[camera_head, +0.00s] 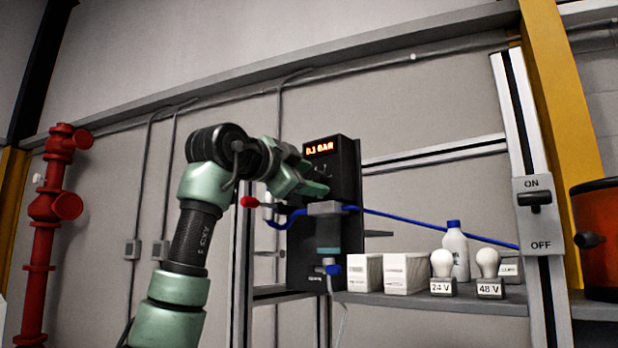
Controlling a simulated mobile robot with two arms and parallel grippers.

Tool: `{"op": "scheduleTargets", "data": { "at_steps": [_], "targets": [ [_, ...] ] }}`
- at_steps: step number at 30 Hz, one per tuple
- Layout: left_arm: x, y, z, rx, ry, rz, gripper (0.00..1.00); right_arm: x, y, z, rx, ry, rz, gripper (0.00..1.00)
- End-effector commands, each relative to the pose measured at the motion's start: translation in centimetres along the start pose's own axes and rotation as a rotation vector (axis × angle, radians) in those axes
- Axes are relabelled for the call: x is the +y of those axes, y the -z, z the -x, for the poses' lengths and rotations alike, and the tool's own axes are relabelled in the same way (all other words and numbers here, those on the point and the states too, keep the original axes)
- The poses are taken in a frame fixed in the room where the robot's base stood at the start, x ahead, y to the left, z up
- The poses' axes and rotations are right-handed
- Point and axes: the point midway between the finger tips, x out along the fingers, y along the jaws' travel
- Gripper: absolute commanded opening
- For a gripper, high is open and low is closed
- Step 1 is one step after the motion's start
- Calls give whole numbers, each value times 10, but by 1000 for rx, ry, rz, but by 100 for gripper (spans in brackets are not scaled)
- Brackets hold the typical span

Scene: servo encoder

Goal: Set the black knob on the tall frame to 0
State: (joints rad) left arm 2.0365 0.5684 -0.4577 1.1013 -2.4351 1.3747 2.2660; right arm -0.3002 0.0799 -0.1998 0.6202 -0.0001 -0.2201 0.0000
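A tall frame of metal posts carries a black unit (346,170) with a lit orange display (319,147), which appears to read 0.1 BAR. My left gripper (322,180) reaches in from the left and is in front of this unit, just below the display. I cannot make out the black knob; the gripper covers part of the unit's face there. The finger gap is too small to judge, and I cannot tell whether they touch anything. My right gripper is not in view.
A grey shelf (440,302) holds white boxes (405,273), bulbs and a bottle (455,250). An ON/OFF switch (535,200) is on the right post. Red pipework (40,250) stands far left.

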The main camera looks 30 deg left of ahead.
Motion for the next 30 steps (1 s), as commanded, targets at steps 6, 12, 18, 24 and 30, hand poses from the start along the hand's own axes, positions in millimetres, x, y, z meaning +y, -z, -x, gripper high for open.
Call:
{"op": "scheduleTargets", "data": {
  "at_steps": [6,12,18,24,30],
  "targets": [
    [2,-2,17,1,2,-1,51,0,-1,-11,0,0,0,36],
    [2,-2,52,2,3,-1,51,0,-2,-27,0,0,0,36],
    [1,-1,73,1,1,0,51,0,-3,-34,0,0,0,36],
    [1,0,76,0,-1,0,51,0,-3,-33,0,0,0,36],
    [0,0,76,0,-1,0,51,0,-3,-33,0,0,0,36]
  ]
}}
